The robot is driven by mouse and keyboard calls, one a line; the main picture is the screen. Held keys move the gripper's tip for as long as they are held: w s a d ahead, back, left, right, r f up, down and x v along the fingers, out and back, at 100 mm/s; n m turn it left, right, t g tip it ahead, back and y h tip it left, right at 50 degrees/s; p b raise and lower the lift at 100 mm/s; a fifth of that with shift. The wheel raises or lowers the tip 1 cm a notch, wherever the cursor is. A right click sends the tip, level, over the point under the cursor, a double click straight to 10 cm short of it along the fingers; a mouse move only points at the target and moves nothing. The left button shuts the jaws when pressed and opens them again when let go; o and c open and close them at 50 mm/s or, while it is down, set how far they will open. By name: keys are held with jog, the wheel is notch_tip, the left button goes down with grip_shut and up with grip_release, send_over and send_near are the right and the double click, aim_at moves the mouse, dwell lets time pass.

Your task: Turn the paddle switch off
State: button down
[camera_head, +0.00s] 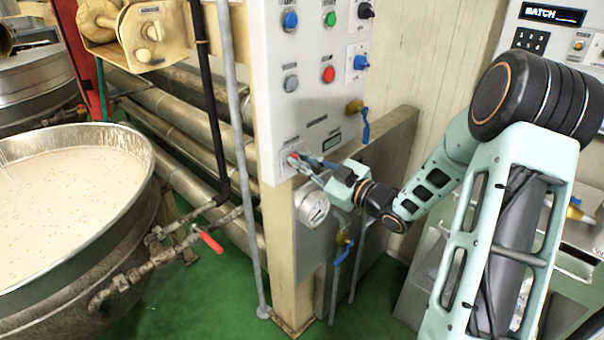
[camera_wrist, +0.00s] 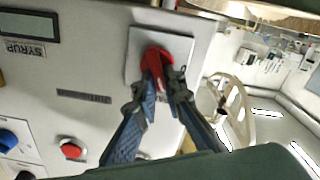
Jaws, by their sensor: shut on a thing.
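The red paddle switch (camera_wrist: 154,60) sits on a pale square plate (camera_wrist: 182,44) on the panel face. It also shows in the head view (camera_head: 293,156), low on the grey control panel (camera_head: 308,100). My gripper (camera_wrist: 162,86) is shut on the paddle, with one finger on each side of it. In the head view my gripper (camera_head: 300,163) reaches in from the right against the panel's lower part. The fingertips partly cover the paddle, so its exact tilt is hard to tell.
A large kettle (camera_head: 135,215) of cream liquid stands left.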

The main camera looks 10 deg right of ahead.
jog(key=n+b, duration=0.4)
jog(key=b, duration=0.2)
jog(key=f+n+b, duration=0.1)
jog(key=n+b, duration=0.3)
jog(key=b, duration=0.3)
jog(key=n+b, duration=0.4)
jog(key=b, duration=0.2)
jog(key=shift+s+a+f+n+b, duration=0.2)
jog(key=shift+a+n+b, duration=0.1)
jog(key=shift+n+b, duration=0.1)
jog(key=shift+r, duration=0.1)
jog(key=c, duration=2)
grip_release()
jog(key=v, duration=1.2)
